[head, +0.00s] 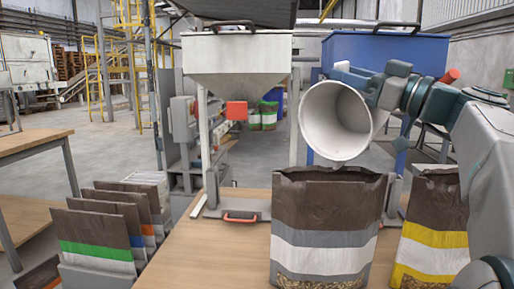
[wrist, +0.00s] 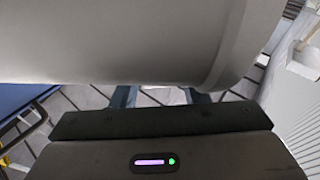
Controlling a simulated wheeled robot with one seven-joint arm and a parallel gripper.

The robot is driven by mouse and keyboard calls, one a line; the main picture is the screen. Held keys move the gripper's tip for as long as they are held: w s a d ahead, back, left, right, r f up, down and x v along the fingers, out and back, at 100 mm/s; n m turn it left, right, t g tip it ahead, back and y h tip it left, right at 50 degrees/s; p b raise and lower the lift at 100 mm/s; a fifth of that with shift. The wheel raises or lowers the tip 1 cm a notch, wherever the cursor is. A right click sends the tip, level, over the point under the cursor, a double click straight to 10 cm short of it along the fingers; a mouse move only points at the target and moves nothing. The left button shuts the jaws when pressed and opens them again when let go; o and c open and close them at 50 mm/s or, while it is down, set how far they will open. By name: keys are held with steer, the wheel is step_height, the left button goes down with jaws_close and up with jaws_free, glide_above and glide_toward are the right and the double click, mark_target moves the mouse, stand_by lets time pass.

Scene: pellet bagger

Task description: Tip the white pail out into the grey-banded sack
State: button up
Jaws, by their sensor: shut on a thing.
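The white pail (head: 330,125) is tilted on its side in the air in the head view, its open mouth facing the camera and slightly down to the left. Its visible inside looks empty. My gripper (head: 368,88) is shut on the pail at its right side. The pail's wall fills the top of the wrist view (wrist: 120,45), and the fingertips are hidden there. The grey-banded sack (head: 325,238), brown on top with grey and white bands, stands upright on the table below the pail. Its top edge is open, and pellets show at its base.
A yellow-banded sack (head: 430,232) stands just right of the grey-banded one. A white hopper (head: 238,65) on a stand with a red-handled base (head: 240,217) is behind to the left. Folded sacks (head: 100,240) lean at the left. Bare wooden table (head: 215,255) lies left of the grey-banded sack.

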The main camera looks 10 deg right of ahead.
steer(key=shift+w+d+r+m+t+h+p, duration=0.25)
steer(key=shift+w+d+m+p, duration=0.5)
steer(key=shift+p, duration=1.2)
steer(key=shift+w+d+r+m+h+p, duration=0.4)
steer(key=shift+d+m+p, duration=0.55)
steer(key=shift+p, duration=1.05)
steer(key=shift+w+d+r+m+t+h+p, duration=0.15)
steer(key=shift+w+d+r+m+p, duration=0.4)
steer(key=shift+m+p, duration=1)
steer(key=p, duration=0.1)
steer(key=d+p, duration=0.1)
steer(key=shift+w+f+p, duration=0.2)
steer(key=shift+p, duration=0.2)
steer(key=shift+f, duration=0.1)
